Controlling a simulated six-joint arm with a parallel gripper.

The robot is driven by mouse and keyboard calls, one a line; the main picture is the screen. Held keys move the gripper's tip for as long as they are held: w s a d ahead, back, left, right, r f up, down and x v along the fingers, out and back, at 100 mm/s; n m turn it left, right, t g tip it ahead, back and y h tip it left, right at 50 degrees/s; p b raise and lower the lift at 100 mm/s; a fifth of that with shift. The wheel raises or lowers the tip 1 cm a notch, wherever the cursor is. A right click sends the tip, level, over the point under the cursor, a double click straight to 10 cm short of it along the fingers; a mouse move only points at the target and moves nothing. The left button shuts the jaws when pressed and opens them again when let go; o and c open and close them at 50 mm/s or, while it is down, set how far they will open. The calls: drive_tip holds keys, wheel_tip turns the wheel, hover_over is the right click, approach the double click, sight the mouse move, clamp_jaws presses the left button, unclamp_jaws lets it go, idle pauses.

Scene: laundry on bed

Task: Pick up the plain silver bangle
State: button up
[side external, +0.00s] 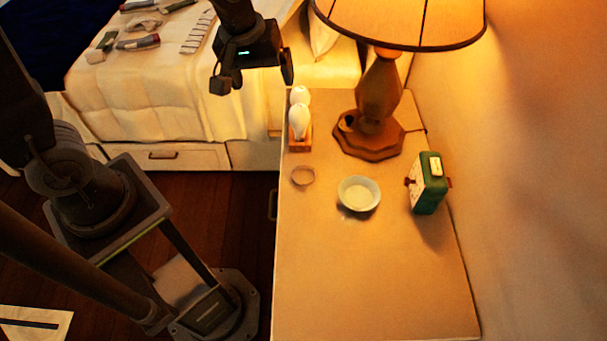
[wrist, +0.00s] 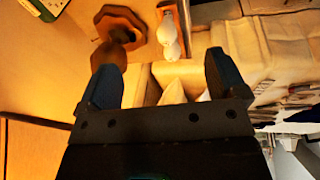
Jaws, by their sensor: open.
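The plain silver bangle (side external: 303,176) looks like a thin ring lying flat on the nightstand (side external: 390,290), near its left edge. It is in front of the white bulb-shaped items and left of the small white bowl (side external: 359,194). My gripper (side external: 254,84) is open and empty, high up at the edge of the bed, above and behind the bangle. In the wrist view both fingers of my gripper (wrist: 163,85) are spread with nothing between them. I cannot make out the bangle in the wrist view.
A lamp (side external: 380,95) stands at the back of the nightstand, its shade close to my gripper's right. White bulb-shaped items (side external: 299,116) on a wooden base stand at the left edge. A green clock (side external: 428,184) stands by the wall. The nightstand's front is clear. Laundry lies on the bed (side external: 150,85).

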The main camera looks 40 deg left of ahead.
drive_tip(key=w+d+f+n+g, duration=0.25)
drive_tip(key=w+f+n, duration=0.3)
drive_tip(key=f, duration=0.75)
drive_tip(key=n, duration=0.2)
hover_over(304, 177)
wheel_tip(304, 177, down, 6)
drive_tip(key=f, duration=0.7)
drive_tip(key=shift+s+d, duration=0.2)
drive_tip(key=shift+s, duration=0.05)
drive_tip(key=shift+w+a+f, duration=0.1)
drive_tip(key=shift+f, duration=1.5)
drive_tip(key=shift+w+a+f, duration=0.1)
drive_tip(key=shift+f, duration=1.45)
drive_tip(key=c, duration=1)
